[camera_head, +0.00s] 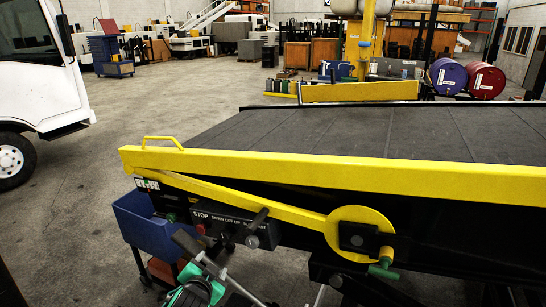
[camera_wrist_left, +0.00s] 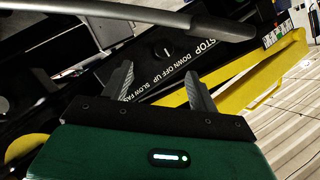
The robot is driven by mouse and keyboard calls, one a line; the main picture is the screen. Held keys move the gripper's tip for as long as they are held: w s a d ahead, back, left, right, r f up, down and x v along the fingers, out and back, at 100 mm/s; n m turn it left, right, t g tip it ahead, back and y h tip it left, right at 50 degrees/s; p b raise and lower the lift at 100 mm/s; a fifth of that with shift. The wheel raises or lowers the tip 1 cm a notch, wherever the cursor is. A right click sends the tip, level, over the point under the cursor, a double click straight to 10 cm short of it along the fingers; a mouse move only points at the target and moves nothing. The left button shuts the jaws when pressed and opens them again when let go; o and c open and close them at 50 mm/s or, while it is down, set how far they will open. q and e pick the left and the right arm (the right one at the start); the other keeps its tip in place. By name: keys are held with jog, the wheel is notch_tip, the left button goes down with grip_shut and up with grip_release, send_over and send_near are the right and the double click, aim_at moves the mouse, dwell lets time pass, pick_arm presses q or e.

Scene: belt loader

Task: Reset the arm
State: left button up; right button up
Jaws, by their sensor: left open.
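My left gripper (camera_head: 205,258) is low in the head view, in front of the loader's control panel (camera_head: 222,224). In the left wrist view its two grey fingers (camera_wrist_left: 158,72) are apart with nothing between them. The panel (camera_wrist_left: 188,62) lies beyond them, with white lettering that reads STOP, DOWN OFF UP and SLOW FAST. A dark lever (camera_head: 257,222) stands out from the panel. A grey rounded bar (camera_wrist_left: 205,24) crosses the top of the left wrist view, apart from the fingers. My right gripper is not in view.
The belt loader's yellow rail (camera_head: 330,175) and dark belt (camera_head: 400,130) fill the right. A blue bin (camera_head: 150,228) stands by its left end. A white truck (camera_head: 40,70) is at the left. Open floor (camera_head: 170,105) lies between.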

pick_arm(q)
jog(key=s+a+f+n+g+h, duration=0.1)
jog(key=s+f+n+g, duration=0.35)
jog(key=s, duration=1.35)
jog(key=s+f+n+g, duration=0.1)
jog(key=s+f+g, duration=0.55)
jog(key=s, duration=1.05)
jog(key=s+f+b+x, duration=0.15)
jog(key=s+x, duration=0.25)
jog(key=x, duration=1.2)
jog(key=s+a+b+x, duration=0.1)
jog(key=s+b+x, duration=0.15)
jog(key=x, duration=1.35)
jog(key=s+a+f+g+b, duration=0.1)
jog(key=s+a+f+b, duration=0.1)
jog(key=s+f, duration=1.8)
notch_tip(320, 180, down, 4)
jog(key=shift+s+a+r+m+g+b, duration=0.1)
jog(key=shift+s+a+m+g+b, duration=0.25)
jog(key=shift+a+m+b, duration=0.15)
jog(key=shift+a, duration=0.1)
